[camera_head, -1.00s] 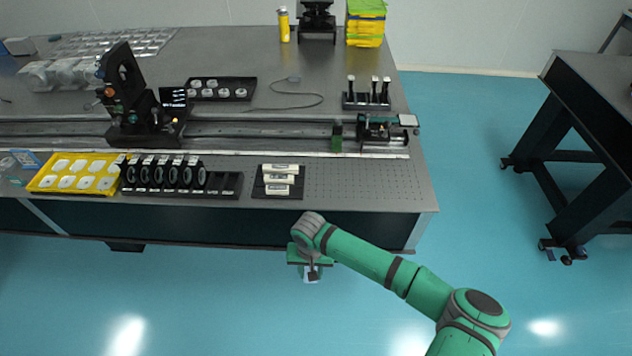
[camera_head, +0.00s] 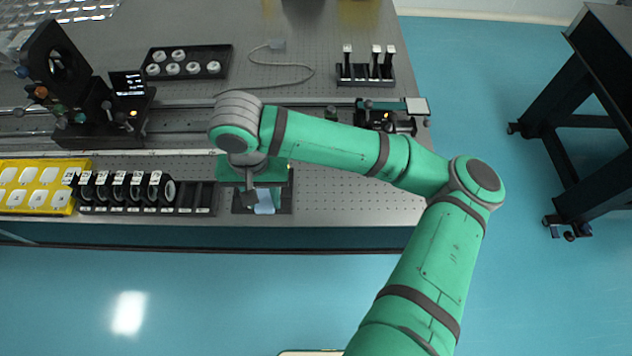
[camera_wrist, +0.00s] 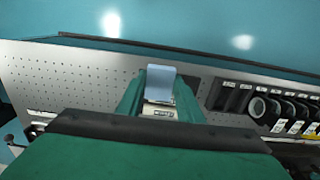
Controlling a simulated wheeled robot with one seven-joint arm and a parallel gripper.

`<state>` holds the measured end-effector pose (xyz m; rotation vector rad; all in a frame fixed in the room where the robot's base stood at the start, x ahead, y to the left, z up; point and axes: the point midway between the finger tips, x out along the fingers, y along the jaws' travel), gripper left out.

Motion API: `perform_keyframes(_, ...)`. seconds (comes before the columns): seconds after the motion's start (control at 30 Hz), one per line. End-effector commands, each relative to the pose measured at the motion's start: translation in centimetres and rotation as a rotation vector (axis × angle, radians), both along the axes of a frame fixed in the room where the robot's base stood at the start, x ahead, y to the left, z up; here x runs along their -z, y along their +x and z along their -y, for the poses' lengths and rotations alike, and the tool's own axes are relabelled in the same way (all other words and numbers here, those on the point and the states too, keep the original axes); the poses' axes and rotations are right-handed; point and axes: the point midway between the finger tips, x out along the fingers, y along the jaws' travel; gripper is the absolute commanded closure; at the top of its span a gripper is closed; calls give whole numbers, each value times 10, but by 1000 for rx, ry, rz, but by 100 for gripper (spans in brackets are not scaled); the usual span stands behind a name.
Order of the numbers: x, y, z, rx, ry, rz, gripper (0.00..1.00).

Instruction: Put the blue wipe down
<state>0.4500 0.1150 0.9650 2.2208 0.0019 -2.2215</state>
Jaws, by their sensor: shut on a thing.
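The blue wipe (camera_head: 264,203) is a small pale blue piece at the tip of my gripper (camera_head: 252,196), over the black tray (camera_head: 284,204) near the table's front edge. In the wrist view the wipe (camera_wrist: 160,79) stands between the two green fingers of my gripper (camera_wrist: 158,92), which are shut on it. A white labelled packet (camera_wrist: 159,109) shows just behind the wipe. My gripper and arm hide most of the tray. I cannot tell whether the wipe touches anything below.
A black rack of round optics (camera_head: 128,190) and a yellow tray (camera_head: 35,187) stand to the left. A rail with an optical mount (camera_head: 65,85) runs behind. The perforated tabletop (camera_head: 350,195) right of the tray is clear.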

Motion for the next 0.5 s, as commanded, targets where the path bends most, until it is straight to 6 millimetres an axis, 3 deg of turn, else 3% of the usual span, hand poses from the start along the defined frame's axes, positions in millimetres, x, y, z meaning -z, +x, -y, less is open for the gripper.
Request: perform_keyframes(0.5,42,52,81,12,-1,-3,91)
